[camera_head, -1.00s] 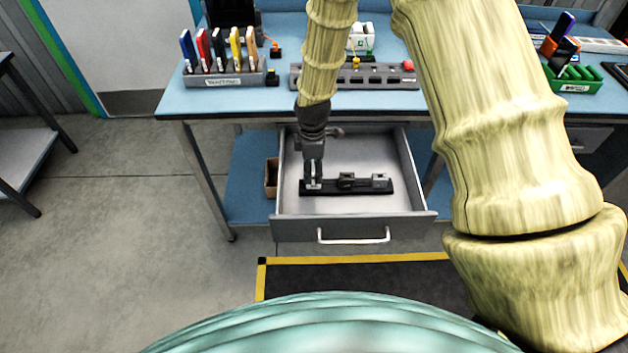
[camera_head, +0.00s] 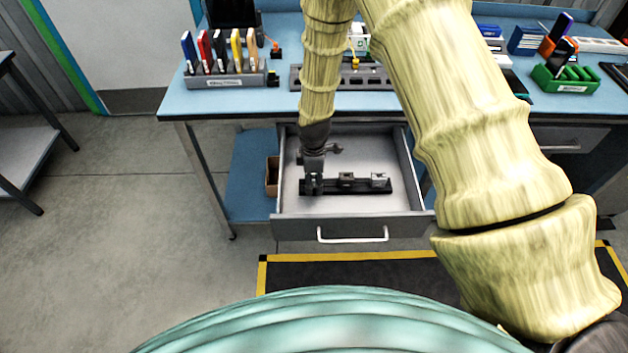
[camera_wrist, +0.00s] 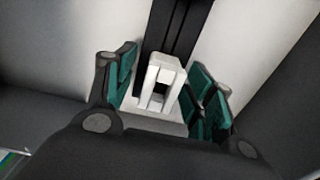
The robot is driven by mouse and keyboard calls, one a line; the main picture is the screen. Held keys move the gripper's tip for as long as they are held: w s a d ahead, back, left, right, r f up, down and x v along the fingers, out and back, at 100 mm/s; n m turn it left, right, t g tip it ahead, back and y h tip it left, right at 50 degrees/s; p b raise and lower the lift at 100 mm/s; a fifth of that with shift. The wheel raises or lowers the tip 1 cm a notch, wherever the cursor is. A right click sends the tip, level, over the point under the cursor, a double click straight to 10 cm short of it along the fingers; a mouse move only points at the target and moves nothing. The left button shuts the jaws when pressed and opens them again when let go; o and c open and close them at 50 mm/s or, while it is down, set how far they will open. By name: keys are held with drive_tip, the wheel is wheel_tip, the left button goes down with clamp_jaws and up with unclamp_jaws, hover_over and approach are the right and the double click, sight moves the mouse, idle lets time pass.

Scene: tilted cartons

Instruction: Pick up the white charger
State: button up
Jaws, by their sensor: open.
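The white charger (camera_wrist: 164,84) shows in the wrist view as a pale block with a dark slot. It stands between the green-padded fingers of my gripper (camera_wrist: 165,92), at the end of a black rack (camera_wrist: 178,32). My gripper is open, with a finger pad on each side of the charger; whether a pad touches it I cannot tell. In the head view my gripper (camera_head: 313,186) is down inside the open drawer, over the left end of the black rack (camera_head: 362,191), and hides the charger there.
Two other small items, a dark one (camera_head: 346,179) and a pale one (camera_head: 379,180), sit farther right on the rack. Grey drawer (camera_head: 343,228) walls surround it, with bare floor in front of and behind the rack. The blue tabletop (camera_head: 285,103) overhangs the drawer's back.

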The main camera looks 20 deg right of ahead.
sight(314, 179)
drive_tip(key=c, duration=1.1)
drive_tip(key=shift+c, duration=0.2)
drive_tip(key=shift+r, duration=0.1)
drive_tip(key=shift+r+b, duration=1.1)
drive_tip(key=shift+r, duration=3.8)
drive_tip(key=shift+r+p, duration=0.75)
wheel_tip(314, 179, up, 3)
drive_tip(key=p, duration=0.2)
drive_tip(key=shift+p, duration=0.35)
drive_tip(key=shift+d+f, duration=0.1)
